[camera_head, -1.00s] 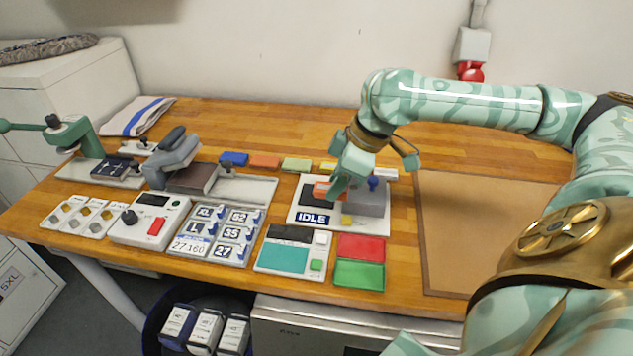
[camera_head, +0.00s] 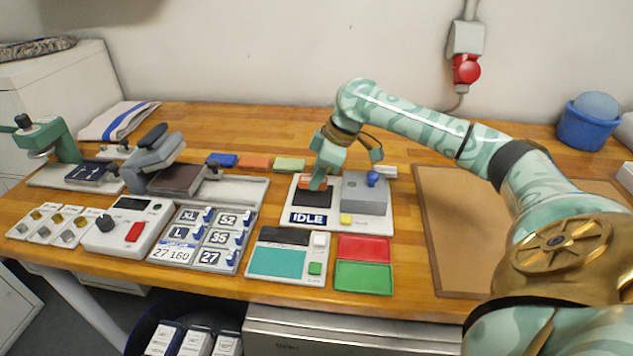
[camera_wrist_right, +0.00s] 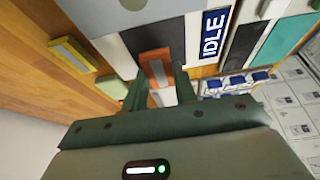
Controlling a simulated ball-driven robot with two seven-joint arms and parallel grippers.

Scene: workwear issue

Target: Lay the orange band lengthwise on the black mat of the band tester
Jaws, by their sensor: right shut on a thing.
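The band tester (camera_head: 350,222) has a white base, a black mat (camera_head: 318,203), a grey block (camera_head: 364,198) with a blue knob, and a blue IDLE display. My right gripper (camera_head: 317,186) is shut on the orange band (camera_head: 307,181) at the far end of the mat. In the right wrist view the orange band (camera_wrist_right: 153,56) sits between the two fingers (camera_wrist_right: 158,82), over the dark mat (camera_wrist_right: 172,38). The fingers hide part of it; I cannot tell whether it touches the mat. My left gripper is not in view.
Blue (camera_head: 223,160), orange-brown (camera_head: 255,163) and light green (camera_head: 289,165) blocks lie behind the tester. Red and green trays (camera_head: 363,276) and a teal-screened device (camera_head: 276,263) stand in front. A brown board (camera_head: 450,230) lies clear at the right.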

